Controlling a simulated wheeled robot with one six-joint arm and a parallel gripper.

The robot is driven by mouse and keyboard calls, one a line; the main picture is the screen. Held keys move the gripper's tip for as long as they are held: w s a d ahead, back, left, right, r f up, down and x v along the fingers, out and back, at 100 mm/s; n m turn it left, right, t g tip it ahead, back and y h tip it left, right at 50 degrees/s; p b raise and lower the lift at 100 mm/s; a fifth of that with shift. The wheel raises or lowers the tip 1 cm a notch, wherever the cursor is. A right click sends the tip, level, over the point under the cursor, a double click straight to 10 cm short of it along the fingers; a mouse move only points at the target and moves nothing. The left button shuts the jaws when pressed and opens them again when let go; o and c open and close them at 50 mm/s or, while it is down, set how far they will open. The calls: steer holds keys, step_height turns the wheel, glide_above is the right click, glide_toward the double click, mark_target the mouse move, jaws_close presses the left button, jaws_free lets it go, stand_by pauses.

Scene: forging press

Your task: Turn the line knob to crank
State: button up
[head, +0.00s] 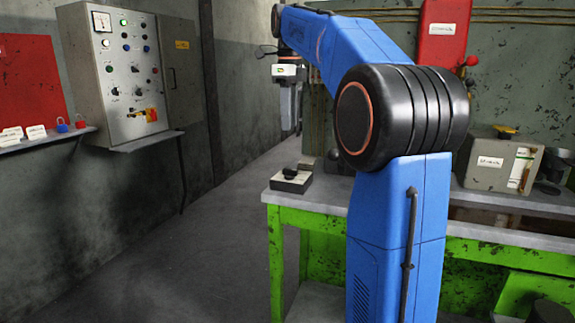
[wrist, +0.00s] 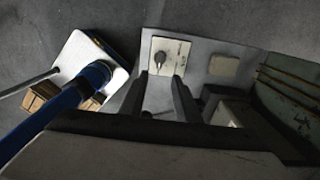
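A small light box with a black knob (head: 291,171) sits on the near left corner of the green bench. In the wrist view the knob (wrist: 160,59) shows on a pale plate (wrist: 181,50), with small marks too fine to read, so I cannot tell which position it points to. My gripper (head: 289,128) points down, above and apart from the box. In the wrist view its two dark fingers (wrist: 159,78) are spread with nothing between them, and the knob appears just beyond the fingertips.
The green-framed bench (head: 325,195) has a grey top. A grey labelled box (head: 492,165) stands at its right. The floor left of the bench is clear.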

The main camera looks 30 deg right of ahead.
mark_target(290, 174)
step_height(290, 174, down, 14)
steer(key=shift+f, duration=0.1)
stand_by(0.4)
jaws_close()
